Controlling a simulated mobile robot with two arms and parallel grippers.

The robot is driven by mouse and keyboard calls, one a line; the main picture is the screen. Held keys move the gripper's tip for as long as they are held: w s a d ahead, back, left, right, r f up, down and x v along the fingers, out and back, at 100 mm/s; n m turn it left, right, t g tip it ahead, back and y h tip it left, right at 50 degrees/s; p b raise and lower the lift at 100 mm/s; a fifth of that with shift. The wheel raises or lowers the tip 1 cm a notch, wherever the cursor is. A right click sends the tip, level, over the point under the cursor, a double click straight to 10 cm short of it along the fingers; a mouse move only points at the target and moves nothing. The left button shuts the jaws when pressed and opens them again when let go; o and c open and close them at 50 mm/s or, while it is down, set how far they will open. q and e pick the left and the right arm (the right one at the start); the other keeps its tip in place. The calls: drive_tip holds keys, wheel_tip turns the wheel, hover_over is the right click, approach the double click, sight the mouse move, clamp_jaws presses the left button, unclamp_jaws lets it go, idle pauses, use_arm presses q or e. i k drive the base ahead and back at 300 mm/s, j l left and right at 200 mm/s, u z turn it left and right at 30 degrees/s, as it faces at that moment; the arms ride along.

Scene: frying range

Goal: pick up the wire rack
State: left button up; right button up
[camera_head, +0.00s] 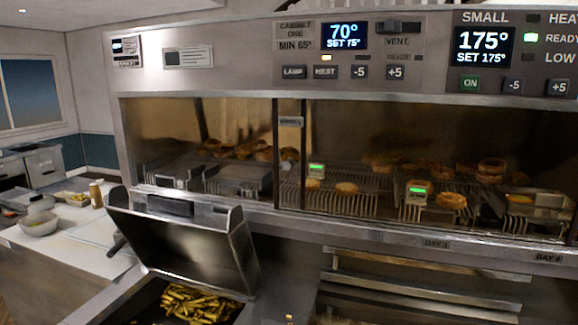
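Wire racks show behind the front of the heated cabinet. A wide wire rack (350,203) lies in the middle bay with a few round browned pieces on it. More wire racking (525,211) shows at the right end, partly hidden by a metal tray. I cannot tell which of these is the task's wire rack. Neither of my grippers is in view.
An open metal lid (185,240) stands tilted at the front left, above a bin of fries (195,303). A white counter (75,245) with a bowl (39,224) is at the left. Metal drawer fronts (420,290) fill the lower right.

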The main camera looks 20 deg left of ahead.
sight(195, 171)
drive_tip(key=j+z, duration=0.4)
drive_tip(key=k+j+z, duration=0.1)
drive_tip(key=j+z, duration=0.15)
drive_tip(key=z, duration=0.2)
drive_tip(key=k+j+z, duration=0.1)
drive_tip(key=j+z, duration=0.15)
drive_tip(key=z, duration=0.15)
drive_tip(key=k+j+z, duration=0.15)
drive_tip(key=z, duration=0.3)
drive_tip(key=k+j+z, duration=0.25)
drive_tip(key=z, duration=0.15)
drive_tip(key=k+j+z, duration=0.15)
drive_tip(key=z, duration=0.3)
